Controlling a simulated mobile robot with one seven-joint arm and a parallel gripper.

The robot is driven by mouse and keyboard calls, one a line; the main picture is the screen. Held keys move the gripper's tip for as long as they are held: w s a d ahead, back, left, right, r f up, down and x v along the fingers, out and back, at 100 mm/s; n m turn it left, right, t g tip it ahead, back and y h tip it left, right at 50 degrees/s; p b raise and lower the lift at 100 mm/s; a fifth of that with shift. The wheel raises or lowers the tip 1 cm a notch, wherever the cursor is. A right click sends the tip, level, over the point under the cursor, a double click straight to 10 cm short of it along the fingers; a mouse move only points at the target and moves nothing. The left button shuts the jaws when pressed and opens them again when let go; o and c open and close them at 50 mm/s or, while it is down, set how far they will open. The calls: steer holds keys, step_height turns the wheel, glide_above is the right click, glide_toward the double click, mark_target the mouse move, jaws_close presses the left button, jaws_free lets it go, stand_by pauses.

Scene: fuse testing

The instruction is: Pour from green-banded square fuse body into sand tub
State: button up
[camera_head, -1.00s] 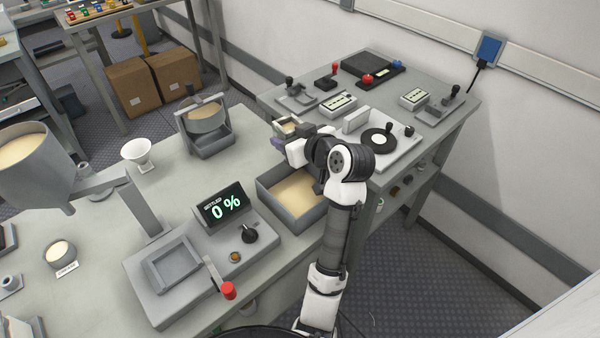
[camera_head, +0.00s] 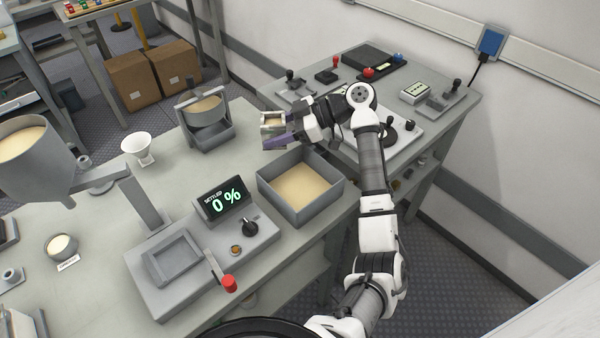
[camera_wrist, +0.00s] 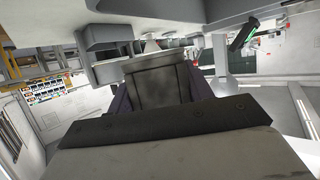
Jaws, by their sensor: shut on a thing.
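The square fuse body (camera_head: 272,119) is a small grey box with a tan, sand-coloured open top, held roughly upright above the table behind the sand tub. I cannot make out its green band. My gripper (camera_head: 279,134) is shut on it, with a purple finger part showing below. The wrist view shows the fuse body's dark grey side (camera_wrist: 158,88) between the purple-edged fingers. The sand tub (camera_head: 322,206) is a grey square open box with pale sand inside, at the table's right edge, in front of and below my gripper.
A settling machine (camera_head: 160,290) with a "0 %" display (camera_head: 224,203) stands left of the tub. A tilting sand pan in a stand (camera_head: 209,132), a white funnel (camera_head: 138,149) and a large hopper (camera_head: 40,165) stand further left. A second table (camera_head: 440,125) with fixtures lies behind my arm.

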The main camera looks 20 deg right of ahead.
steer(key=s+d+n+g, duration=0.2)
steer(key=s+d, duration=0.2)
steer(key=d, duration=0.3)
steer(key=s+d+n+g, duration=0.2)
steer(key=s+d+g, duration=0.1)
steer(key=d, duration=0.4)
steer(key=shift+s+d+f+y, duration=0.2)
steer(key=shift+s+d+y, duration=0.2)
steer(key=shift+s, duration=0.35)
steer(key=shift+a, duration=0.2)
steer(key=shift+s+a+r+h, duration=0.1)
steer(key=shift+a+r+h, duration=0.15)
steer(key=shift+a+h, duration=0.5)
steer(key=shift+a+r+h, duration=0.3)
steer(key=shift+h, duration=0.8)
steer(key=shift+s+a+r+h, duration=0.1)
steer(key=shift+a+r+h, duration=0.15)
steer(key=shift+a+h, duration=0.5)
steer(key=shift+d+h, duration=0.2)
steer(key=shift+h, duration=0.1)
steer(key=shift+a+f+h, duration=0.4)
steer(key=shift+a+h, duration=0.2)
steer(key=shift+h, duration=0.3)
steer(key=shift+r+t+h, duration=0.15)
steer(key=shift+t+h, duration=0.15)
